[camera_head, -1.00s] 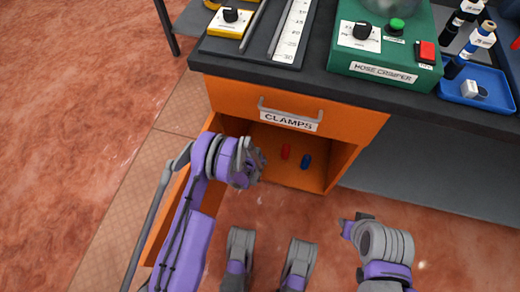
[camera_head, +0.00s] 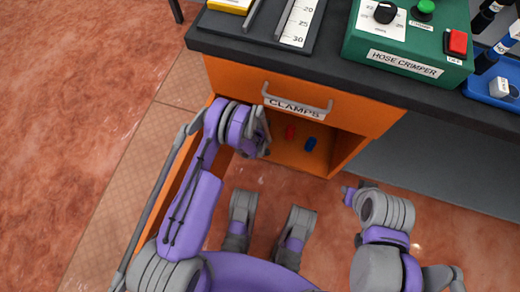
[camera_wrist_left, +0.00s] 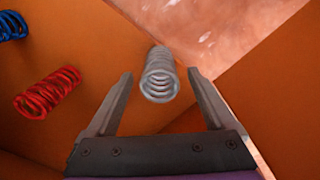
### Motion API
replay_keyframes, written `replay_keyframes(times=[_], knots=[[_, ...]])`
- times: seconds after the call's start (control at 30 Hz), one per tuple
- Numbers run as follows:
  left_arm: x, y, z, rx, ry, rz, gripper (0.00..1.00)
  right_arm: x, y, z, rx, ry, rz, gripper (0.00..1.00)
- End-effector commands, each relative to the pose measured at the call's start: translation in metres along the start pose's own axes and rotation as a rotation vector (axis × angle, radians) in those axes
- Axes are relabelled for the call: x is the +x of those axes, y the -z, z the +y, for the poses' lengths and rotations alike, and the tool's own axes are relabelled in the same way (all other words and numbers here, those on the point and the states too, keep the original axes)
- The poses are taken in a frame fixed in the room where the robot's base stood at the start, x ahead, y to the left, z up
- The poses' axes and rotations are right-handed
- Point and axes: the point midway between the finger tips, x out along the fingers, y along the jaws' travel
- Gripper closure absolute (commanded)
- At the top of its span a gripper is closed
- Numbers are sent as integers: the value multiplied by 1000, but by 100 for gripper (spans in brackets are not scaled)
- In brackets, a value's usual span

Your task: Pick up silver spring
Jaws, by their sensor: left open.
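My left gripper (camera_wrist_left: 160,88) is open, with one finger on each side of the spring and gaps between.
A red spring (camera_wrist_left: 47,92) and a blue spring (camera_wrist_left: 12,26) lie to the left in the wrist view.

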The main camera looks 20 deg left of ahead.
Motion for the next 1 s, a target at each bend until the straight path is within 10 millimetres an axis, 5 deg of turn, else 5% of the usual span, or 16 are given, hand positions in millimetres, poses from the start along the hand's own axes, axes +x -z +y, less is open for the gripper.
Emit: replay_keyframes(times=[0.2,0.47,1.0], knots=[[30,-3,0,0,0,0,12,8,-1,0,0,0,1,73],[33,-3,0,0,0,0,12,8,-1,0,0,0,1,73],[32,-3,0,0,0,0,100,8,-1,0,0,0,1,73]])
